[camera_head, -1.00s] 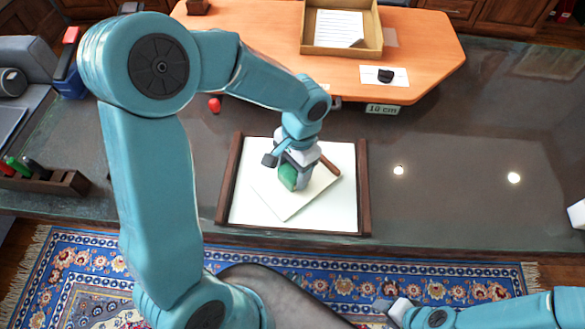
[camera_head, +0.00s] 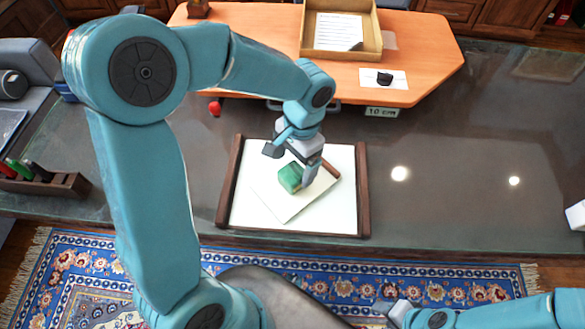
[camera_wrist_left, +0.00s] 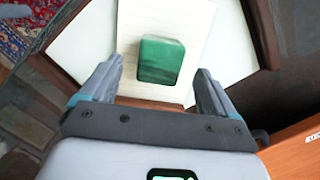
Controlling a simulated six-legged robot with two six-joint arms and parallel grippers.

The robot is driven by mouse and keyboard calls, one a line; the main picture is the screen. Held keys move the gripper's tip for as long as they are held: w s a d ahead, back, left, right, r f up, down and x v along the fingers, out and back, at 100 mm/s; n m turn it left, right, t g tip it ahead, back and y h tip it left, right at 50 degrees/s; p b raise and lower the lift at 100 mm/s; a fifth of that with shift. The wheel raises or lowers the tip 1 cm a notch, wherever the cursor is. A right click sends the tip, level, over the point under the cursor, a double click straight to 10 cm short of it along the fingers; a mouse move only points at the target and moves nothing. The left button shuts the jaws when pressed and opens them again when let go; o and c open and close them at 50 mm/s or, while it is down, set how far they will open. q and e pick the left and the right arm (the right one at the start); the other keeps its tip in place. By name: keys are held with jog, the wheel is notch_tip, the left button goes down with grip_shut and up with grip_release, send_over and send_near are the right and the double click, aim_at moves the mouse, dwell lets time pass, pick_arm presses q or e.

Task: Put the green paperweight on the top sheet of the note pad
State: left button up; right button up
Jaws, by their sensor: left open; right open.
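The green paperweight (camera_head: 290,178) is a small block resting on the cream note pad (camera_head: 288,208), which lies turned on a white blotter. In the left wrist view the paperweight (camera_wrist_left: 161,60) sits on the lined top sheet (camera_wrist_left: 127,40), beyond and between the finger ends. My left gripper (camera_head: 308,172) is open, just right of and behind the paperweight in the head view. Its fingers (camera_wrist_left: 158,85) stand apart with a gap to the block on each side. My right gripper (camera_head: 385,306) is at the bottom of the head view, far from the pad.
The white blotter (camera_head: 335,210) has dark wooden side rails. A brown stick-like object (camera_head: 330,167) lies by the pad. Behind stands an orange desk (camera_head: 430,50) with a tray (camera_head: 368,45) and a black object (camera_head: 385,78). A pen holder (camera_head: 45,184) is at left.

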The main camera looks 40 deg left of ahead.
aim_at(298, 168)
pick_arm(q)
notch_tip(298, 168, up, 8)
jog(key=w, duration=0.1)
jog(key=shift+r+p, duration=0.15)
jog(key=shift+p, duration=0.25)
jog(key=shift+w+d, duration=0.1)
jog(key=shift+d, duration=0.05)
